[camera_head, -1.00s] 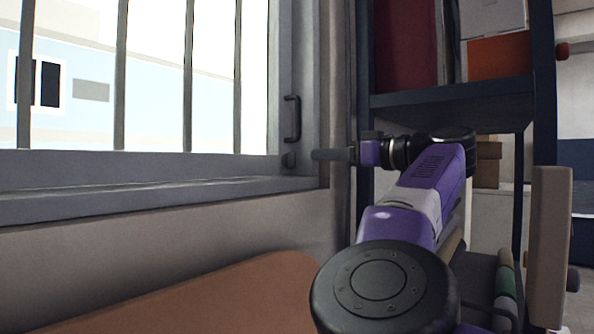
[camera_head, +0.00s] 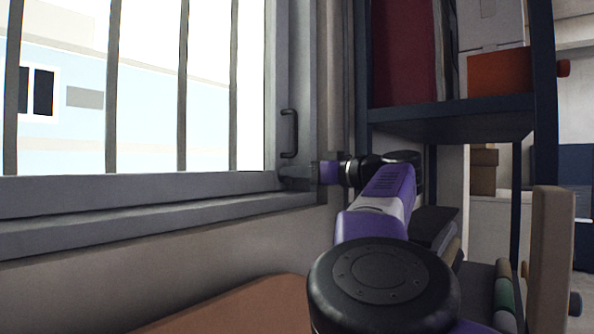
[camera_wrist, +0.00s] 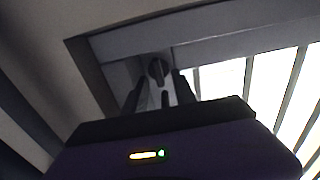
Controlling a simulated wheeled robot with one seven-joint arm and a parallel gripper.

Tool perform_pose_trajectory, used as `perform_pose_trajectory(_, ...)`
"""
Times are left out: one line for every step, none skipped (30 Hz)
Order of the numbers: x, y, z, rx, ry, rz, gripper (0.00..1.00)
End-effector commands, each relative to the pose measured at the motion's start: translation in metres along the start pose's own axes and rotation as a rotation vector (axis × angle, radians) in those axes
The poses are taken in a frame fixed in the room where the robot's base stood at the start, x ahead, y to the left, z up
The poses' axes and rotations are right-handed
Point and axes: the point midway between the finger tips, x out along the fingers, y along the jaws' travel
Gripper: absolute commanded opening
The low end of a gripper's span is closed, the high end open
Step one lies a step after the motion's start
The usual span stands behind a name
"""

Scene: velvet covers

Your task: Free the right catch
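The right catch (camera_wrist: 158,69) is a small dark rounded knob on the grey window frame, low in the corner under the handle. It shows in the wrist view beyond my fingers; in the head view my gripper hides most or all of it. My gripper (camera_wrist: 159,90) is open in the wrist view, with one dark finger on each side of the line to the catch. In the head view my gripper (camera_head: 296,176) points left at the frame's lower right corner. I cannot tell whether the fingertips reach around the catch or touch it.
A dark pull handle (camera_head: 289,133) stands upright on the frame just above my gripper. The barred window (camera_head: 145,110) and its sill (camera_head: 130,218) lie to the left. A dark blue shelf (camera_head: 455,115) stands close on the right. A brown surface (camera_head: 230,308) is below.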

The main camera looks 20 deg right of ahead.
Motion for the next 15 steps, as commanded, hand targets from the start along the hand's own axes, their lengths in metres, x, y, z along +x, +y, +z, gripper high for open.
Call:
perform_pose_trajectory(-0.0002, 0.0002, 0.0003, 0.000, 0.000, 0.000, 0.33)
perform_pose_trajectory(-0.0002, 0.0002, 0.0003, 0.000, 0.000, 0.000, 0.33)
perform_pose_trajectory(-0.0003, 0.0001, 0.0003, 0.000, 0.000, 0.000, 0.33)
perform_pose_trajectory(-0.0003, 0.0002, 0.0003, 0.000, 0.000, 0.000, 0.27)
perform_pose_trajectory(-0.0003, 0.0001, 0.0003, 0.000, 0.000, 0.000, 0.21)
perform_pose_trajectory(-0.0003, 0.0002, 0.0003, 0.000, 0.000, 0.000, 0.13)
perform_pose_trajectory(-0.0004, 0.0002, 0.0003, 0.000, 0.000, 0.000, 0.07)
perform_pose_trajectory(-0.0004, 0.0002, 0.0003, 0.000, 0.000, 0.000, 0.01)
perform_pose_trajectory(-0.0004, 0.0002, 0.0003, 0.000, 0.000, 0.000, 0.00)
perform_pose_trajectory(-0.0004, 0.0002, 0.0003, 0.000, 0.000, 0.000, 0.00)
perform_pose_trajectory(-0.0004, 0.0002, 0.0003, 0.000, 0.000, 0.000, 0.00)
perform_pose_trajectory(-0.0004, 0.0002, 0.0003, 0.000, 0.000, 0.000, 0.00)
perform_pose_trajectory(-0.0004, 0.0002, 0.0003, 0.000, 0.000, 0.000, 0.00)
perform_pose_trajectory(-0.0005, 0.0002, 0.0004, 0.001, 0.000, 0.000, 0.00)
perform_pose_trajectory(-0.0005, 0.0002, 0.0005, 0.001, 0.000, 0.000, 0.00)
